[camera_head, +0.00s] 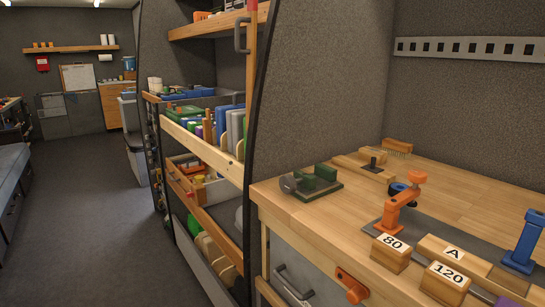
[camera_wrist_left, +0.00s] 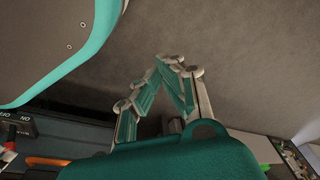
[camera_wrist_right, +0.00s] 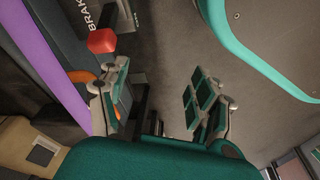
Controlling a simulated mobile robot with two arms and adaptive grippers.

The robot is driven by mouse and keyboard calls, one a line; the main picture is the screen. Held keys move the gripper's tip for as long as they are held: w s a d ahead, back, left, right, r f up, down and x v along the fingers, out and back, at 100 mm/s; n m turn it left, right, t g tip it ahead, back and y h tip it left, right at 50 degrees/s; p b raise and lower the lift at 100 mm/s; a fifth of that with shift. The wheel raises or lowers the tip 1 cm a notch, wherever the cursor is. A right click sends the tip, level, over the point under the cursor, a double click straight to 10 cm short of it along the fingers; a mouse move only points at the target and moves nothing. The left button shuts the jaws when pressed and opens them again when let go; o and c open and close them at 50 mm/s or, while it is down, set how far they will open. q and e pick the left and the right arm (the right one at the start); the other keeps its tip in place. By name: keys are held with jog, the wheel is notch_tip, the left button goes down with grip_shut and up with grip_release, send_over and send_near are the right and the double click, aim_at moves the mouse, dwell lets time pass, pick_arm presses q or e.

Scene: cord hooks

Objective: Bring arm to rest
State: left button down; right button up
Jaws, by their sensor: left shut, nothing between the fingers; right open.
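Neither of my arms shows in the head view. In the left wrist view my left gripper (camera_wrist_left: 170,64) has its fingers closed together at the tips, with nothing between them. It hangs over the plain grey floor. In the right wrist view my right gripper (camera_wrist_right: 156,90) has its fingers spread well apart and is empty. A rounded teal edge, likely part of my own body, lies close to each gripper, at upper left in the left wrist view and at upper right in the right wrist view.
A wooden workbench (camera_head: 465,190) holds an orange clamp (camera_head: 400,205), a blue clamp (camera_head: 526,240), a block marked 80 (camera_head: 391,254) and a block marked 120 (camera_head: 446,282). A red knob (camera_wrist_right: 102,40) and a purple strip (camera_wrist_right: 50,70) lie near my right gripper. The aisle floor (camera_head: 90,215) is clear.

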pick_arm(q)
jog(key=s+a+g+p, duration=0.1)
jog(key=s+a+p, duration=0.1)
jog(key=s+p, duration=1.2)
jog(key=shift+s+a, duration=0.2)
jog(key=shift+s, duration=0.95)
pick_arm(e)
jog(key=s+d+g, duration=0.1)
jog(key=s+d, duration=0.2)
jog(key=s, duration=1.4)
jog(key=shift+f, duration=0.1)
